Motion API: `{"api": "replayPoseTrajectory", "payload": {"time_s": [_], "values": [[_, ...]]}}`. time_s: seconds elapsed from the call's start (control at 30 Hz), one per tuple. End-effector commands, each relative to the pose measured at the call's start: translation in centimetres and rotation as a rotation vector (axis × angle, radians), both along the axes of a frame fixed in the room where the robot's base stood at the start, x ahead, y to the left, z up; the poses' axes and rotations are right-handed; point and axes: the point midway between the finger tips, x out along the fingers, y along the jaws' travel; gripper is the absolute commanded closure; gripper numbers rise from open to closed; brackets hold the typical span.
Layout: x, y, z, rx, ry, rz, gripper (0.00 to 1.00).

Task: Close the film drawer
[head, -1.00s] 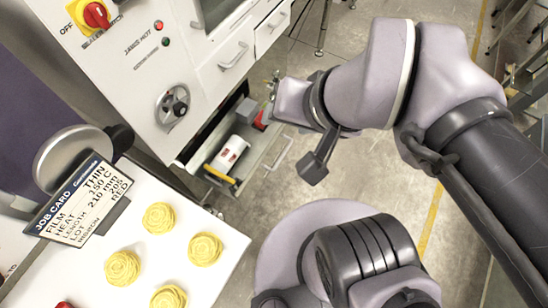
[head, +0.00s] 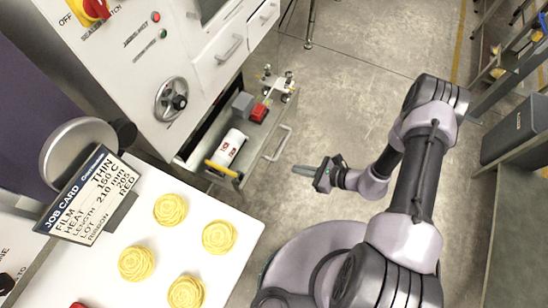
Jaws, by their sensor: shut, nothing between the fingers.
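The film drawer (head: 232,178) stands pulled out of the white machine's lower front. Its handle (head: 279,144) is on its outer front, facing right. Inside lie a white film roll (head: 229,149) with red marks, a red item (head: 259,113), a grey block (head: 243,105) and a yellow-ended tool (head: 219,168). My gripper (head: 302,170) is to the right of the drawer front and a little below the handle in the picture, apart from both. Its fingers are together, point left and hold nothing.
White closed drawers (head: 229,50) with handles sit above the film drawer. A white table (head: 200,244) with yellow nest-shaped items and a job card (head: 88,199) is at lower left. Grey floor (head: 350,90) is open behind my gripper. Shelving (head: 515,150) stands at right.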

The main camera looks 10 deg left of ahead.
Motion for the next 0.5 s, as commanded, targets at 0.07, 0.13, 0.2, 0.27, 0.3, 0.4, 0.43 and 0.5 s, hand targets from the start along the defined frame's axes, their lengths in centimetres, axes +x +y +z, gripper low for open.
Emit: {"api": "replayPoseTrajectory", "payload": {"time_s": [0.07, 0.13, 0.2, 0.27, 0.3, 0.4, 0.43, 0.5], "values": [[0.3, 1.0, -0.8, 0.000, -0.001, 0.005, 1.00], [0.7, 2.2, -1.6, 0.000, 0.000, 0.007, 1.00], [1.1, 3.5, -2.4, 0.000, -0.001, 0.009, 1.00], [1.5, 4.6, -3.1, 0.000, 0.000, 0.008, 1.00], [1.7, 5.3, -3.5, 0.000, 0.001, 0.009, 1.00], [2.4, 7.1, -4.6, 0.000, -0.001, 0.009, 1.00], [2.6, 7.6, -4.9, 0.000, -0.001, 0.010, 1.00], [3.0, 8.8, -5.0, 0.001, -0.001, 0.010, 1.00]]}}
